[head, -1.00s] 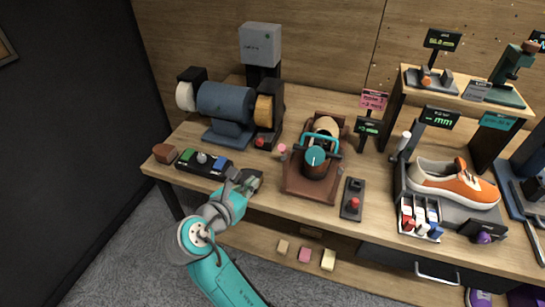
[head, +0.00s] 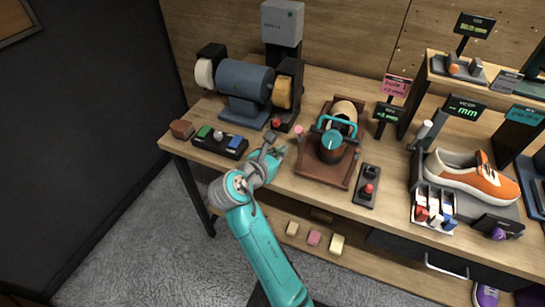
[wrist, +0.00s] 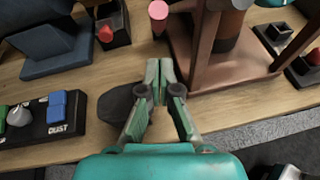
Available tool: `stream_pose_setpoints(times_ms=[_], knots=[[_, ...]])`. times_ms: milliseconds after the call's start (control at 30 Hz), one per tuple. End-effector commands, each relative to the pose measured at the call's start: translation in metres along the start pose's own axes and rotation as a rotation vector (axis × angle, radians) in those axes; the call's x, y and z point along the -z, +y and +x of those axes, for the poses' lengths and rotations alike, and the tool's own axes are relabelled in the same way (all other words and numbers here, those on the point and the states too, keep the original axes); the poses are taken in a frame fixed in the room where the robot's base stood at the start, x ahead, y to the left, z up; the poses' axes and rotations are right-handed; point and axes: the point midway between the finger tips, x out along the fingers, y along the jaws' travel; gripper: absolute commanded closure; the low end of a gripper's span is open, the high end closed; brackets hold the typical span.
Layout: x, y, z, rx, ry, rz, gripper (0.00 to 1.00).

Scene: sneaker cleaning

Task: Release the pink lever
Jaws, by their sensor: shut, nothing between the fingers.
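The pink lever (head: 299,131) is a small pink knob at the left edge of the brown clamp stand (head: 322,173). In the wrist view the pink lever (wrist: 158,16) stands upright at the top, just beyond my fingertips, beside the brown frame (wrist: 245,70). My gripper (head: 276,147) is over the bench front, left of the stand. In the wrist view my gripper (wrist: 160,70) is shut and empty, its fingers pointing at the lever with a small gap in the picture. The lever's lower part is hard to make out.
Left are a button box (head: 219,142) and a bench grinder (head: 245,80); a red knob (wrist: 105,32) on its base is near the lever. A red-knobbed black box (head: 367,189) is right. Bare wood lies before my fingers.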

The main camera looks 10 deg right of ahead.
Motion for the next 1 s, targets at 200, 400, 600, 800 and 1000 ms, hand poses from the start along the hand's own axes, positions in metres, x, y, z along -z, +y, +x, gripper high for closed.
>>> stream_pose_setpoints(times_ms=[200, 400, 600, 800, 1000], knots=[[-0.015, 0.000, 0.030, 0.000, -0.001, 0.004, 1.00], [-0.026, 0.000, 0.042, 0.001, 0.000, 0.000, 1.00], [-0.028, 0.000, 0.044, -0.001, 0.000, 0.000, 1.00], [-0.028, 0.000, 0.044, -0.001, 0.000, 0.000, 1.00], [-0.031, 0.001, 0.045, -0.001, 0.000, 0.001, 1.00]])
